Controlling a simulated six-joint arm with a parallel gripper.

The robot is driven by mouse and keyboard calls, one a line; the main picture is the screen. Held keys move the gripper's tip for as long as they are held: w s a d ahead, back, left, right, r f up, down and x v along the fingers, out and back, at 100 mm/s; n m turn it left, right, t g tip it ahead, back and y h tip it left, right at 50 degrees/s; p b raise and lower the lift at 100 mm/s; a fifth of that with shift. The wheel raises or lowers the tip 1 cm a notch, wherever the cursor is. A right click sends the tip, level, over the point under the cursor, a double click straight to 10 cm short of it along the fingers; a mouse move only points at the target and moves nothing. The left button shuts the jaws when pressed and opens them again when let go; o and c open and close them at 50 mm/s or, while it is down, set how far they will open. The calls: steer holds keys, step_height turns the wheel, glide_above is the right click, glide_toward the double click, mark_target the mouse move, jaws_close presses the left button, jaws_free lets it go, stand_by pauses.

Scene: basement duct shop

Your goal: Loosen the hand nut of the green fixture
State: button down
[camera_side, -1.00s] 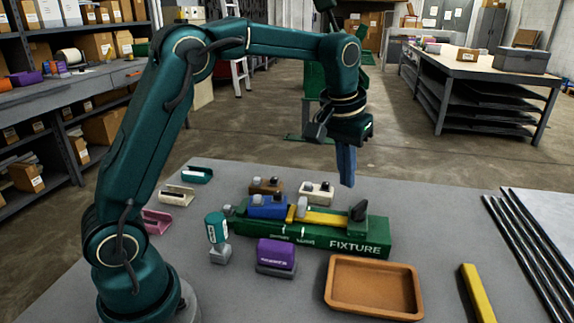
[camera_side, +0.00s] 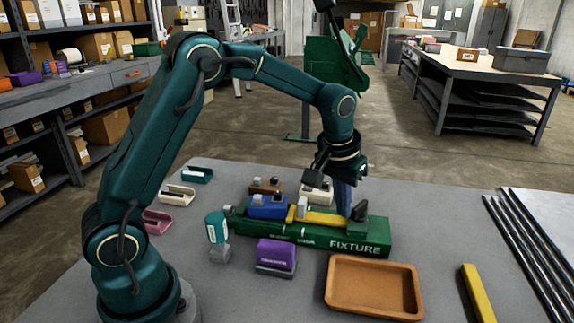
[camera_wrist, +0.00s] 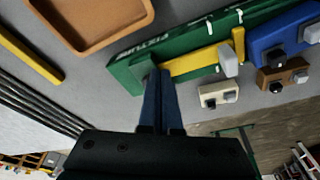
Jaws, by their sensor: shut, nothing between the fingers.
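The green fixture (camera_side: 318,240) lies on the grey table, with its lettered face to the front. On it lie a yellow bar (camera_side: 322,219) with a yellow crosspiece (camera_side: 290,214) and an upright pale grey piece (camera_side: 302,206). I cannot tell which part is the hand nut. My gripper (camera_side: 343,212) is shut and empty, its blue fingers pointing down at the right end. In the wrist view my fingertips (camera_wrist: 158,72) overlap the bar's end; contact is unclear.
A blue block (camera_side: 267,208) sits at the fixture's left part. Brown (camera_side: 266,186) and cream (camera_side: 317,196) blocks are behind. A purple block (camera_side: 276,254), a teal-topped piece (camera_side: 217,230) and an orange tray (camera_side: 373,288) are in front.

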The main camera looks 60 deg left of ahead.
steer(key=shift+w, duration=0.35)
stand_by(0.6)
steer(key=shift+w+d, duration=0.1)
steer(key=shift+d, duration=0.6)
steer(key=shift+s+d, duration=0.1)
steer(key=shift+s, duration=0.3)
step_height(320, 180, up, 6)
stand_by(0.5)
